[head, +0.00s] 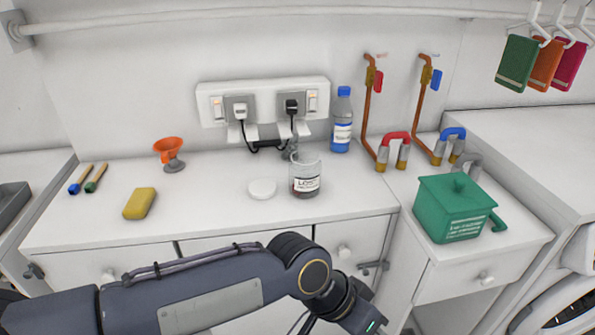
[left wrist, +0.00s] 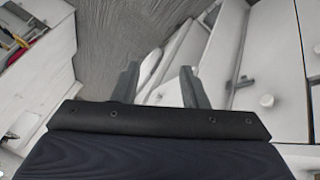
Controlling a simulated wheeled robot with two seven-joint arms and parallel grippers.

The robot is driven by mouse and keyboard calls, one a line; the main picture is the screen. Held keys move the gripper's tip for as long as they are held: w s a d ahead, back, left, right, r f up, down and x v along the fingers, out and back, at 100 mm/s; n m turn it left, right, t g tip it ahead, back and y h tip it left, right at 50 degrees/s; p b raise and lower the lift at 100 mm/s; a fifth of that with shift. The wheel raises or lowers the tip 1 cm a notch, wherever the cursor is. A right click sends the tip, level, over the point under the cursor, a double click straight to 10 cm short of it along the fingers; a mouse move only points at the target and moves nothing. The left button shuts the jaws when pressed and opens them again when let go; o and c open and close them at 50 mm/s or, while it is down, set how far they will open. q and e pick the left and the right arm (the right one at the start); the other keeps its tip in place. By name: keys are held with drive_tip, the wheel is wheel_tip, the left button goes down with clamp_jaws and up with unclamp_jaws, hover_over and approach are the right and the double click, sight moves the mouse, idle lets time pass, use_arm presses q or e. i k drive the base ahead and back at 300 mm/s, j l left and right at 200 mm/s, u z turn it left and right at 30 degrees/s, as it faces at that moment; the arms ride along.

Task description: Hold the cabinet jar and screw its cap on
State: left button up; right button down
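A clear jar (head: 305,176) with a dark-lettered white label stands upright and open on the white counter, with something dark in its bottom. A round white cap (head: 262,189) lies flat on the counter just left of the jar, apart from it. My left arm crosses the lower head view in front of the cabinet; its fingers are not visible there. In the left wrist view my left gripper (left wrist: 160,85) has its two fingers spread with nothing between them, facing the floor and white cabinet fronts. My right gripper shows in neither view.
A blue-capped bottle (head: 342,120) stands behind the jar at the right, near copper pipes. A green box (head: 453,208) stands right. Counter around the cap is clear. Sockets with plugs (head: 265,108) are behind.

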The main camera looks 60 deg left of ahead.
sight(305, 164)
drive_tip(key=u, duration=1.95)
